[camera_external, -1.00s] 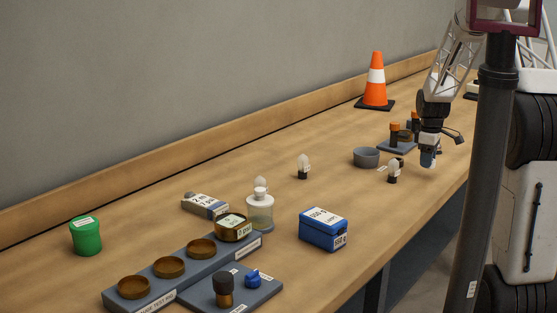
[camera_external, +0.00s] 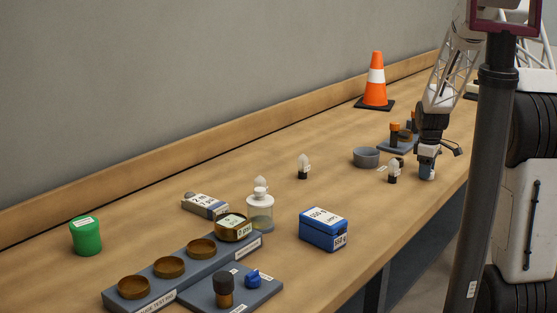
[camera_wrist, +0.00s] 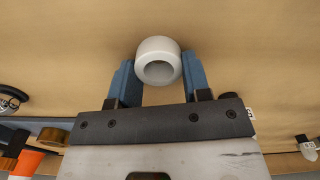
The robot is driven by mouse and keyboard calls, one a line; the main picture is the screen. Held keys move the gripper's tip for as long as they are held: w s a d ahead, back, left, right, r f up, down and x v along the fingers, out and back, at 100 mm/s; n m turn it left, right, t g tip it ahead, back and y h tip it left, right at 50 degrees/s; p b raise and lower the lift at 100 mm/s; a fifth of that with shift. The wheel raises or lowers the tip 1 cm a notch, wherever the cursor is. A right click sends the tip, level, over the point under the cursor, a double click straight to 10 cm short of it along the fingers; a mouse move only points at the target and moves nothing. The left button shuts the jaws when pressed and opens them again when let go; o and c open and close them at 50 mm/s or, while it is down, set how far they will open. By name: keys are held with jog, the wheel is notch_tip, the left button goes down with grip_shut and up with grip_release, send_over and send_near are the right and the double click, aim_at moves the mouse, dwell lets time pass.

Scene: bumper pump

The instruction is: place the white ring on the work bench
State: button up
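The white ring (camera_wrist: 158,62) is a short, thick-walled white cylinder with a dark hole. In the wrist view it sits between the blue fingertips of my gripper (camera_wrist: 159,77), with a finger against each side. In the external view my gripper (camera_external: 427,167) points down, low over the right part of the work bench (camera_external: 300,190). The ring is very small there, at the fingertips, and I cannot tell whether it touches the wood.
A white-topped bulb with a dark base (camera_external: 394,171) stands close left of my gripper. A grey bowl (camera_external: 366,157) and a grey stand with orange-topped posts (camera_external: 397,143) are farther back. A blue box (camera_external: 323,229) stands nearer the camera, with clear wood between.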

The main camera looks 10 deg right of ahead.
jog(key=o, duration=0.4)
notch_tip(320, 180, up, 12)
jog(key=shift+r, duration=0.15)
dwell(0.7)
jog(key=shift+r, duration=0.1)
dwell(0.5)
jog(key=s+a+r+m, duration=0.2)
jog(key=s+r, duration=0.2)
jog(key=s, duration=0.3)
jog(key=s+a+r+m+t, duration=0.1)
jog(key=s+a+r+m, duration=0.1)
jog(key=s+r, duration=0.35)
jog(key=s+a+r+m, duration=0.1)
jog(key=s+a+r, duration=0.15)
jog(key=s, duration=0.65)
jog(key=s+a+m, duration=0.1)
jog(key=s+m, duration=0.1)
jog(key=s, duration=0.5)
jog(key=s+a+m+t, duration=0.1)
jog(key=s+m, duration=0.1)
jog(key=s, duration=0.6)
jog(key=s+a+m, duration=0.1)
jog(key=s+m, duration=0.1)
jog(key=s, duration=0.5)
jog(key=shift+s+r+t, duration=0.2)
jog(key=shift+s+t, duration=0.1)
